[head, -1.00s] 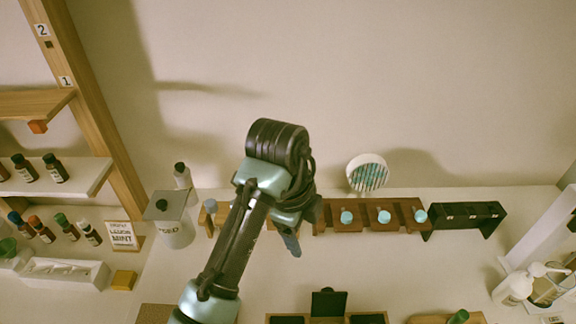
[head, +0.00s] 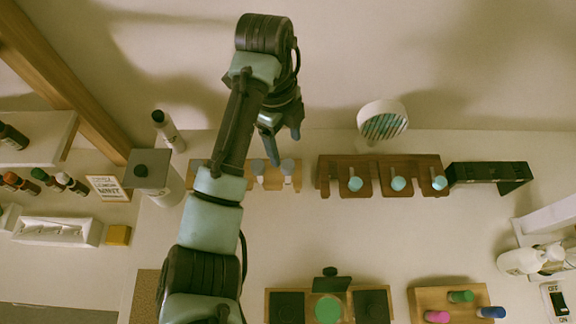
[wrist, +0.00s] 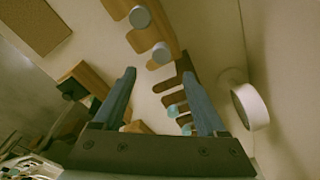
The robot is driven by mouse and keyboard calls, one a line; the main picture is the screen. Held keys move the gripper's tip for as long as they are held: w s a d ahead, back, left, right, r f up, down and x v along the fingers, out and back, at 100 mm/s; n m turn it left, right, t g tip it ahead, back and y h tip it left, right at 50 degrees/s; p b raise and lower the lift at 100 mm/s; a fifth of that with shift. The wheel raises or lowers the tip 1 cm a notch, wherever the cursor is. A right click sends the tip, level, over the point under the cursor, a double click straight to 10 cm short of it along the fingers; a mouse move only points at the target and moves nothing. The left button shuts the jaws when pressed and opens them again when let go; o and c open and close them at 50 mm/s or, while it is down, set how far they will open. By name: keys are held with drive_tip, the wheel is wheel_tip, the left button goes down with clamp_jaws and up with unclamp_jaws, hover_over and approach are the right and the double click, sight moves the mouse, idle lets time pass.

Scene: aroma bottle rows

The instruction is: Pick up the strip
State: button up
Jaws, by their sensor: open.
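I cannot tell one single strip apart.
A light wooden rack with grey-capped vials (head: 288,168) lies below my gripper. A dark brown rack (head: 335,163) with teal-capped vials stands just in front of the cup. A black stand (head: 488,173) is to its right. The middle counter (head: 340,230) is clear.

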sight(288, 164)
wheel_tip(288, 164, down, 4)
drive_tip(key=shift+d+r+b, duration=0.1)
drive_tip(key=shift+d+b, duration=0.05)
drive_tip(key=shift+b, duration=0.6)
drive_tip(key=shift+f+p, duration=0.3)
drive_tip(key=shift+p, duration=0.1)
drive_tip(key=shift+f+p, duration=0.3)
drive_tip(key=shift+f, duration=1.25)
drive_tip(key=shift+c, duration=0.2)
drive_tip(key=c, duration=1.1)
drive_tip(key=shift+r, duration=0.15)
